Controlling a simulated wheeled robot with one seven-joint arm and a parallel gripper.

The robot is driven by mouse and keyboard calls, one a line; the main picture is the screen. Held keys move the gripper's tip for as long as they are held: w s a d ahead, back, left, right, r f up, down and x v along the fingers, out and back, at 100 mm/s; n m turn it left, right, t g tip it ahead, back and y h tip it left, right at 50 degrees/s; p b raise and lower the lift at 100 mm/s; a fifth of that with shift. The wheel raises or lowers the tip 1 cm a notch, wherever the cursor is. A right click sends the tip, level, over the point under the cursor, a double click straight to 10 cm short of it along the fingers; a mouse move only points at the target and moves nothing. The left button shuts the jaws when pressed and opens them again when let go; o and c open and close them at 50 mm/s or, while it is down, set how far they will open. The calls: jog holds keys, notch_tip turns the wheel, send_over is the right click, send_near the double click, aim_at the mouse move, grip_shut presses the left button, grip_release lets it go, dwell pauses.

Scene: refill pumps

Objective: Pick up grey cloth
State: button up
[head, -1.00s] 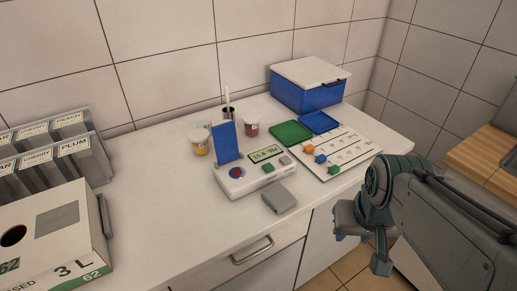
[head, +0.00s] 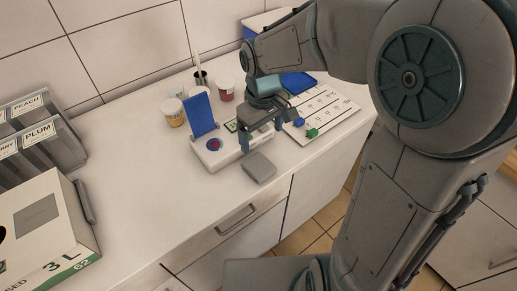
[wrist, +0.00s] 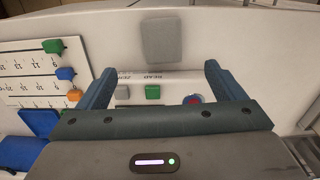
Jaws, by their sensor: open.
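The grey cloth (head: 259,167) is a small folded pad lying flat on the white counter, in front of the white device with the display. It also shows in the wrist view (wrist: 161,40), at top centre beyond my fingertips. My gripper (head: 262,142) is open and empty. It hangs over the white device, just behind the cloth, with its fingers apart. In the wrist view the fingers (wrist: 158,80) frame the device's buttons, and the cloth lies past them, untouched.
The white device (head: 212,156) holds an upright blue panel (head: 201,116). Jars (head: 174,112) and a cup stand behind it. A marked board (head: 330,108) with small coloured blocks lies to the right. Bins and a carton (head: 45,220) are at left. The counter's front edge is close to the cloth.

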send_over(259, 165)
jog(key=f, duration=0.8)
jog(key=shift+s+d, duration=0.1)
jog(key=shift+d, duration=0.2)
jog(key=shift+a+f, duration=0.15)
jog(key=shift+f, duration=1.3)
jog(key=shift+a+f, duration=0.15)
jog(key=shift+f, duration=1.25)
jog(key=c, duration=1.1)
